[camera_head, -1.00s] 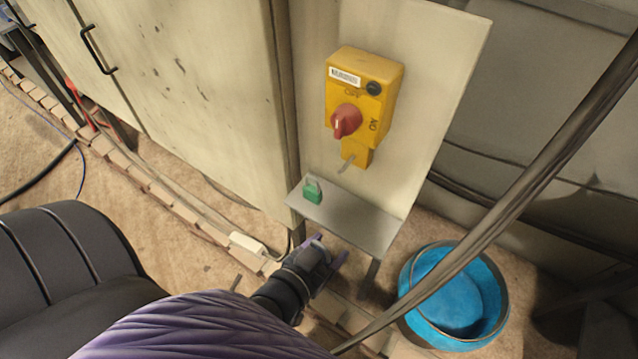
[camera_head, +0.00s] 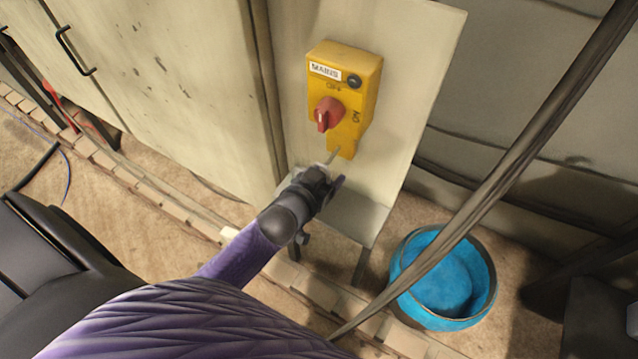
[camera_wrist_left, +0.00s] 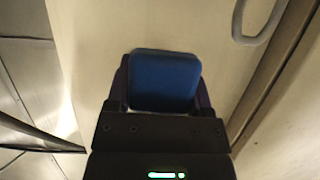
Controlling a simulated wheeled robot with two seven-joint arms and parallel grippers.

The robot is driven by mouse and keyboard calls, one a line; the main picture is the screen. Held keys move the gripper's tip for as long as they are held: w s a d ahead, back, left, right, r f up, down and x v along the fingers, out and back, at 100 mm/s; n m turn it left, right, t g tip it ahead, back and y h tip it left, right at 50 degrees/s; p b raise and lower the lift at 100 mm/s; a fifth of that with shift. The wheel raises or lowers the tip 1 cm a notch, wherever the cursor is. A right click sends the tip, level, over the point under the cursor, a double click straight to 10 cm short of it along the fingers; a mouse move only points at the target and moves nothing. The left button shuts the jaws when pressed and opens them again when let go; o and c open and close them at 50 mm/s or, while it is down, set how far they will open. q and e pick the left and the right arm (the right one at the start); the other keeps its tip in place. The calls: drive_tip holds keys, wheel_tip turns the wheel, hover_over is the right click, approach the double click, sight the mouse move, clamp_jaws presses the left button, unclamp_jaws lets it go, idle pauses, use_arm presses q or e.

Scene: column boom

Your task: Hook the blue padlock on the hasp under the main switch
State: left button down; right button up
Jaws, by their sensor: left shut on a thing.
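The main switch is a yellow box (camera_head: 343,92) with a red knob (camera_head: 327,114), a "MAINS" label and OFF and ON marks, on a pale panel. The thin grey hasp (camera_head: 333,157) sticks out at its lower end. My left gripper (camera_head: 326,184) is just below the hasp, in front of the panel. In the left wrist view it is shut on the blue padlock (camera_wrist_left: 165,80), whose body shows between the fingers. The padlock is hidden in the head view, and I cannot make out its shackle. I cannot tell whether padlock and hasp touch. My right gripper is not in view.
A grey shelf (camera_head: 357,216) juts out below the switch, partly behind my gripper. A blue bucket (camera_head: 447,277) stands on the floor to the right. A dark pole (camera_head: 480,187) crosses the right side. A grey loop (camera_wrist_left: 262,22) shows in the left wrist view.

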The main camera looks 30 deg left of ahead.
use_arm(q)
drive_tip(key=shift+b+x, duration=0.9)
drive_tip(key=shift+x, duration=0.25)
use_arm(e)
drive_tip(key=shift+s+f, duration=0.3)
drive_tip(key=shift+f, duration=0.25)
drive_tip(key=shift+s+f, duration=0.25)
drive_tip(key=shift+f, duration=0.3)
use_arm(q)
drive_tip(key=shift+s+a+f, duration=0.1)
drive_tip(key=shift+f, duration=0.1)
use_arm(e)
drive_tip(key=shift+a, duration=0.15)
use_arm(q)
unclamp_jaws()
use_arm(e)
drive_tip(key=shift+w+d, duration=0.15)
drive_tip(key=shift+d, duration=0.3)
